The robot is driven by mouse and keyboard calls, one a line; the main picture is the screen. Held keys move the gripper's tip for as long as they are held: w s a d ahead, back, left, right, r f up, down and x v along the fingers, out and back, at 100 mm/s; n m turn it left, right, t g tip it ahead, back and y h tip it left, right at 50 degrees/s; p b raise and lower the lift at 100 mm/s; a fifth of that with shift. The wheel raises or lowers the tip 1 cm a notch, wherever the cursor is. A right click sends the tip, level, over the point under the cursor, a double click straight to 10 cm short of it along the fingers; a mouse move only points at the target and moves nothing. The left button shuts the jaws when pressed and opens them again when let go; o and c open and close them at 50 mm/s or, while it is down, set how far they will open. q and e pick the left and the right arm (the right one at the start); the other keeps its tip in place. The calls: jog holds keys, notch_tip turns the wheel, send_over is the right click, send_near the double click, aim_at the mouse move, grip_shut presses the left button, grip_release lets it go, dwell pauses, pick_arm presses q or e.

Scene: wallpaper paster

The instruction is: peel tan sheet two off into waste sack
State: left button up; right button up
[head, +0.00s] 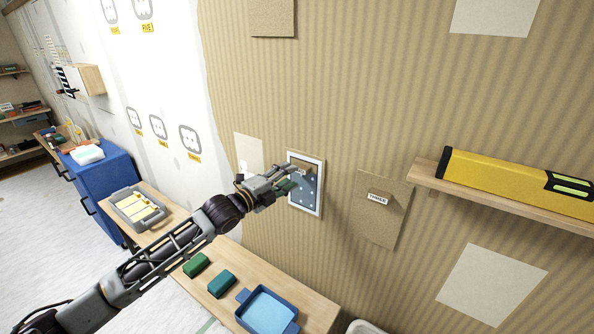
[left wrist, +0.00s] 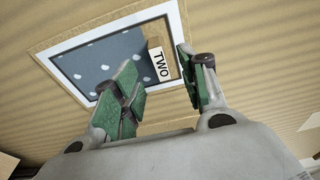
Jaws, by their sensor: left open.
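Tan tab of sheet two (left wrist: 157,50), with a white label TWO (left wrist: 161,66), stands out from the wall in the left wrist view. Beside it is a white-framed, blue-grey dotted panel (left wrist: 95,65) with a narrow tan edge around it. The framed panel also shows in the head view (head: 306,201), partly covered by my gripper. My left gripper (head: 293,178) is open at this panel; in the left wrist view its green-padded fingers (left wrist: 157,72) stand on either side of the tab, apart from each other. My right gripper is not in view. I cannot make out a waste sack.
Tan sheet THREE (head: 381,215) hangs right of the panel. A wall shelf (head: 430,178) holds a yellow level (head: 510,180). Below, a bench (head: 320,308) holds a blue tray (head: 242,296), green and teal blocks (head: 222,283) and a grey tray (head: 122,199). A white rim (head: 366,327) shows at the bottom.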

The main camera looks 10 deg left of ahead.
aim_at(298, 171)
pick_arm(q)
jog(key=shift+p+x, duration=0.45)
jog(key=shift+x, duration=2)
jog(key=shift+c, duration=0.3)
grip_shut()
